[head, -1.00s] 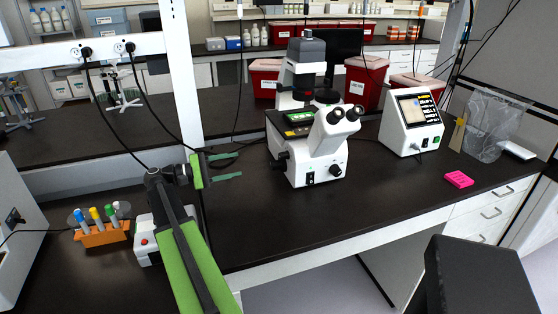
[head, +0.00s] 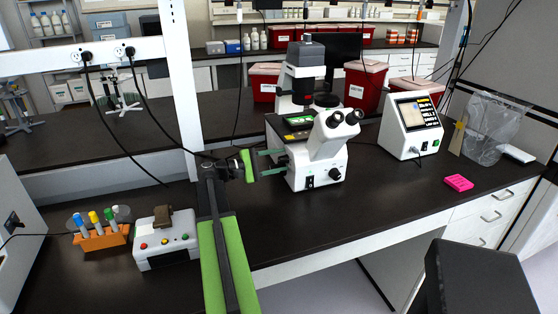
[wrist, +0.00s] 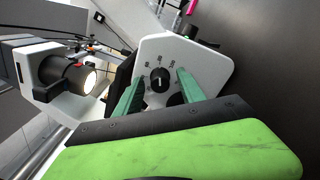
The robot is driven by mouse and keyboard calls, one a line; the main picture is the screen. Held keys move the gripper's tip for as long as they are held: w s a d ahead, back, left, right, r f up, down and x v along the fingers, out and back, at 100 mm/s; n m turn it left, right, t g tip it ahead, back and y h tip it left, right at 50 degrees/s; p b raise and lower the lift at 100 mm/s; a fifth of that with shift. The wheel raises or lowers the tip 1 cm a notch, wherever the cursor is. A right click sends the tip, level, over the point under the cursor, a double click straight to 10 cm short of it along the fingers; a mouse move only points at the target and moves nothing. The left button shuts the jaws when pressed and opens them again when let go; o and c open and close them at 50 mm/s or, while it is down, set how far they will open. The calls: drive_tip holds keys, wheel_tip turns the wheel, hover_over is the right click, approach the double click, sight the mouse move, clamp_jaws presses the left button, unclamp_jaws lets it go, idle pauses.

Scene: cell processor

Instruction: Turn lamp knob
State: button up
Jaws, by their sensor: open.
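The lamp knob (wrist: 159,79) is a round black dial with a light pointer line, set on a white panel with printed marks around it. In the wrist view my gripper (wrist: 158,84) is open, one green finger on each side of the knob. I cannot tell whether the fingers touch it. In the head view my gripper (head: 276,163) reaches the left side of the white microscope (head: 322,160).
A grey control box (head: 165,240) with coloured buttons and an orange tube rack (head: 102,239) stand left of my arm. A white screen device (head: 411,127) and a pink rack (head: 459,183) are to the right. The front bench between is clear.

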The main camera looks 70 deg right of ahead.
clamp_jaws()
drive_tip(key=shift+d, duration=0.1)
idle(0.3)
drive_tip(key=shift+m, duration=0.3)
drive_tip(key=m, duration=0.3)
drive_tip(key=shift+m, duration=0.3)
drive_tip(key=shift+a+f+m, duration=0.1)
drive_tip(key=shift+a+m, duration=0.1)
drive_tip(key=shift+m, duration=2.1)
